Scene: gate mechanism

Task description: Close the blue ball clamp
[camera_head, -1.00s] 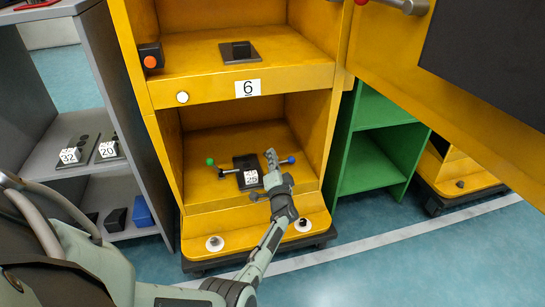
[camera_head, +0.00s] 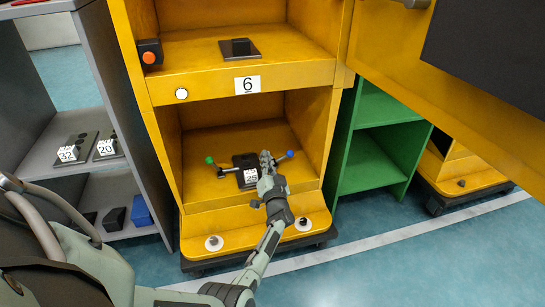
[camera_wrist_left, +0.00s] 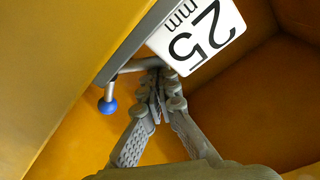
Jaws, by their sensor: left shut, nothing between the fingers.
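The clamp's blue ball (camera_head: 290,154) sits at the end of a short metal lever on the right side of the dark mechanism (camera_head: 245,161) in the lower yellow compartment. It also shows in the left wrist view (camera_wrist_left: 108,106), hanging from its rod left of the fingers. My left gripper (camera_head: 266,158) is in front of the mechanism, between its "25 mm" label and the blue ball. In the left wrist view the fingertips (camera_wrist_left: 161,80) are together with nothing between them, close by the lever's rod; whether they touch it I cannot tell. My right gripper is out of view.
A green ball lever (camera_head: 210,160) sticks out on the mechanism's left side. Yellow compartment walls (camera_head: 312,125) stand close on both sides. An open yellow door (camera_head: 450,130) is at upper right. A grey shelf (camera_head: 75,165) stands left, a green shelf (camera_head: 370,150) right.

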